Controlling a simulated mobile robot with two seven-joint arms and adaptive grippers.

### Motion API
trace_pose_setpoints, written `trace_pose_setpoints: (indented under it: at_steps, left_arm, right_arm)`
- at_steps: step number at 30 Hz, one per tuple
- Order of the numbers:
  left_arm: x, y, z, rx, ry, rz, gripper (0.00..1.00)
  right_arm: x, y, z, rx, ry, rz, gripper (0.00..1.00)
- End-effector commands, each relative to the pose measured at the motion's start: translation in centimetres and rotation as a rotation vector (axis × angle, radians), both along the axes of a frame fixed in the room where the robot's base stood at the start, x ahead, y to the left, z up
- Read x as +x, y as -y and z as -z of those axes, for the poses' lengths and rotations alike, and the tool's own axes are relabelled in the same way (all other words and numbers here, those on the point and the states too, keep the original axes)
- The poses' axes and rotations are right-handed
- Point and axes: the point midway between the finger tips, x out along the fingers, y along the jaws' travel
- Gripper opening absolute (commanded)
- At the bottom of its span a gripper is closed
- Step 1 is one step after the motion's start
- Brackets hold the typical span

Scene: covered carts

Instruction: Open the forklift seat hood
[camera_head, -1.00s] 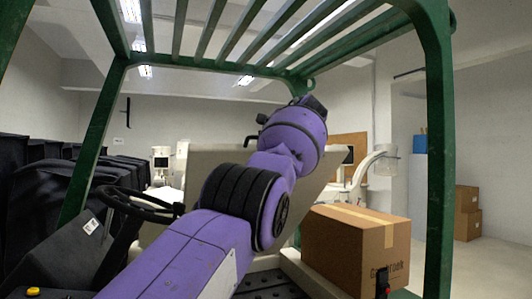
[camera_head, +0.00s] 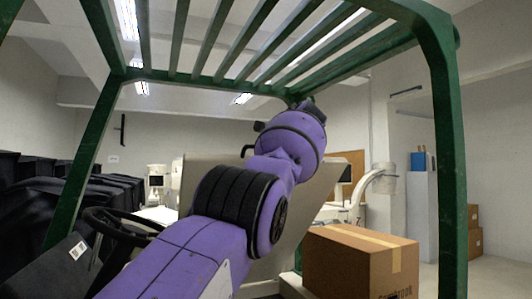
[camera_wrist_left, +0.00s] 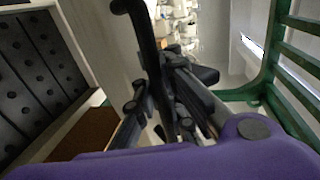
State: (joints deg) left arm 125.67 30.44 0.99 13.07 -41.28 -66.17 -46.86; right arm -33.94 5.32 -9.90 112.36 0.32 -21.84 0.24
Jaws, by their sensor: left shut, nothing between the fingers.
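The seat hood is a beige panel (camera_head: 297,221), raised and tilted, behind my left arm inside the green forklift frame. It also shows as a pale panel in the left wrist view (camera_wrist_left: 100,40). A black bent handle (camera_head: 247,150) sticks out near the hood's upper edge. In the left wrist view, a black bent bar (camera_wrist_left: 143,30) that looks like this handle comes down beside the fingers. My left gripper (camera_wrist_left: 172,95) is shut and empty, close to this bar; I cannot tell whether they touch. In the head view the arm hides its fingers. My right gripper is not in view.
The green overhead frame (camera_head: 455,150) surrounds the workspace. A cardboard box (camera_head: 360,262) stands right of the hood. A black steering wheel (camera_head: 115,222) is at the left, with dark covered carts (camera_head: 45,205) beyond. A black surface with round knobs (camera_wrist_left: 40,65) shows in the wrist view.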

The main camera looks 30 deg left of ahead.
Motion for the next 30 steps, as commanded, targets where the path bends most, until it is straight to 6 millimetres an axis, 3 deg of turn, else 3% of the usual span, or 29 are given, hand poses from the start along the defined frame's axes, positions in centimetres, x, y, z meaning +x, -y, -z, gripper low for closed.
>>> trace_pose_setpoints:
  at_steps: [1, 8, 20, 30]
  left_arm:
    - [-0.3, 0.6, -1.4, 0.007, 0.020, 0.008, 0.00]
    - [-0.3, 0.5, -1.2, 0.005, 0.017, 0.007, 0.29]
    - [-0.2, 0.2, -0.4, 0.001, 0.006, -0.001, 0.29]
    - [-1.5, 1.9, -0.8, 0.000, 0.007, 0.001, 0.29]
  right_arm:
    - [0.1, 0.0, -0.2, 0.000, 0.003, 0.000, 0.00]
    - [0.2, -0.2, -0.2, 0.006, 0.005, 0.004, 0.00]
    - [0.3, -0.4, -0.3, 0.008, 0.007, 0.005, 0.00]
    - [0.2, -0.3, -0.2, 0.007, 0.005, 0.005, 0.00]
